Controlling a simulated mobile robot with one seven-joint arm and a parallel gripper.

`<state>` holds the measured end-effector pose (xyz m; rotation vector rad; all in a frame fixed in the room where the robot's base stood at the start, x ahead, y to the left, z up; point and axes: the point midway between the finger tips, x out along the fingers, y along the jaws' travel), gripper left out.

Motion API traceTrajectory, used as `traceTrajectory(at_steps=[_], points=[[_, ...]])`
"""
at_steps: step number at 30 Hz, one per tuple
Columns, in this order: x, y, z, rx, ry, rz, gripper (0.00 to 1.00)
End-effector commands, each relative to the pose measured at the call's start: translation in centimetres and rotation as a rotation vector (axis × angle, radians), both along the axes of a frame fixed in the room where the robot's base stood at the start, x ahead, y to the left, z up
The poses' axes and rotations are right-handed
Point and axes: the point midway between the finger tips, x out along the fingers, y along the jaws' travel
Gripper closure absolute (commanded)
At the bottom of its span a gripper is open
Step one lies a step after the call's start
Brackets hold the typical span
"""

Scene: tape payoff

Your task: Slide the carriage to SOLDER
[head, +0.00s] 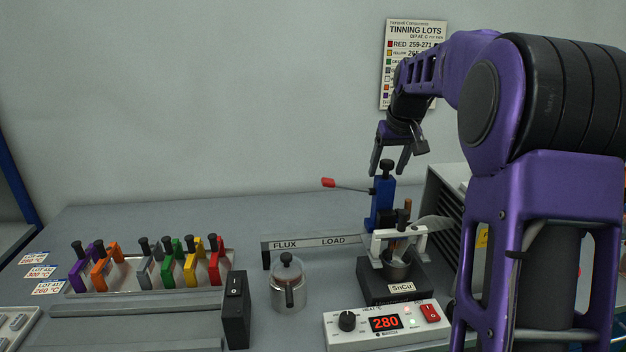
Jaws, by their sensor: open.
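The blue carriage (382,207) stands upright at the right part of the grey rail (293,249), right of the LOAD label and behind the solder pot. It has a black knob (386,167) on top and a lever with a red tip (328,183) pointing left. The rail shows FLUX at left and LOAD in the middle. No SOLDER label is visible; the pot and its bracket hide the rail's right part. My gripper (389,170) is open and points down, its fingertips at about the knob's height, one on each side in the picture. Contact cannot be told.
The solder pot (397,268), marked SnCu, stands in front of the carriage, with a heater box (386,323) reading 280. Several coloured clips sit in a tray (135,287) at left. A vented box (443,190) stands at right.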

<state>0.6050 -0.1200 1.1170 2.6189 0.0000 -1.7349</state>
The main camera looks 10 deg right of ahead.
Motion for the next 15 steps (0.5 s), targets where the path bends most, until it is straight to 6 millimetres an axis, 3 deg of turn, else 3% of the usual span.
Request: traceTrajectory(at_steps=[15], points=[[0.0, 0.0, 3.8, 0.000, 0.001, 0.000, 0.32]])
